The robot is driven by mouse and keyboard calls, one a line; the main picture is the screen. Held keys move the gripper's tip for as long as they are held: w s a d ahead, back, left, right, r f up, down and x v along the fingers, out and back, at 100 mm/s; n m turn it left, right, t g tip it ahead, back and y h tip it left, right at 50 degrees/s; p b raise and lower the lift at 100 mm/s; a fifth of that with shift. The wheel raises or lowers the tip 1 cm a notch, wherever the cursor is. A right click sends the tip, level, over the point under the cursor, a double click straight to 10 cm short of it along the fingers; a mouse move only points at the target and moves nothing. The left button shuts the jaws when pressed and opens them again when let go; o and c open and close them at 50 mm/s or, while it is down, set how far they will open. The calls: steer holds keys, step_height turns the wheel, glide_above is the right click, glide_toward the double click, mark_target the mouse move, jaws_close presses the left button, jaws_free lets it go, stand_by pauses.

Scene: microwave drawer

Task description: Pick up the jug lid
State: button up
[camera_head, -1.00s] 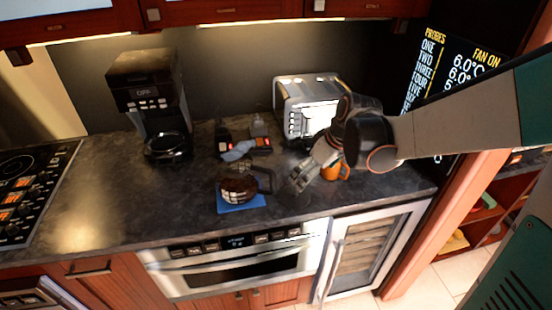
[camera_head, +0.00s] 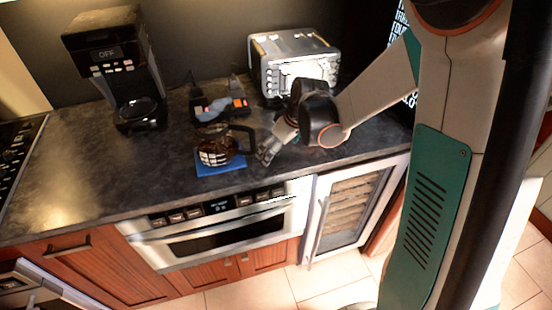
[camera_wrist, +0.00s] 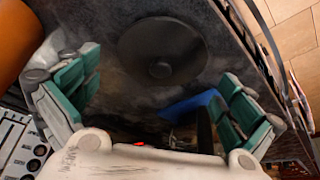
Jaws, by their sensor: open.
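The jug lid (camera_wrist: 160,50) is a dark round disc with a small knob, lying flat on the dark counter in the wrist view. In the head view it is not clearly visible near my gripper (camera_head: 268,152). In the wrist view my gripper (camera_wrist: 160,78) is open and empty, with its green-padded fingers spread on either side and the lid beyond and between them, apart from both. The glass jug (camera_head: 216,150) with a dark handle stands on a blue mat (camera_head: 220,170), left of my gripper. The mat's blue also shows in the wrist view (camera_wrist: 185,107).
A coffee maker (camera_head: 108,55) stands at the back left and a silver toaster (camera_head: 295,65) behind my gripper. An orange object (camera_wrist: 16,40) is at the wrist view's upper left. The counter's left is clear.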

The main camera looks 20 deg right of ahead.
steer(key=shift+x, duration=0.85)
steer(key=shift+s, duration=0.1)
steer(key=shift+r, duration=0.1)
steer(key=c, duration=0.8)
steer(key=shift+r, duration=0.1)
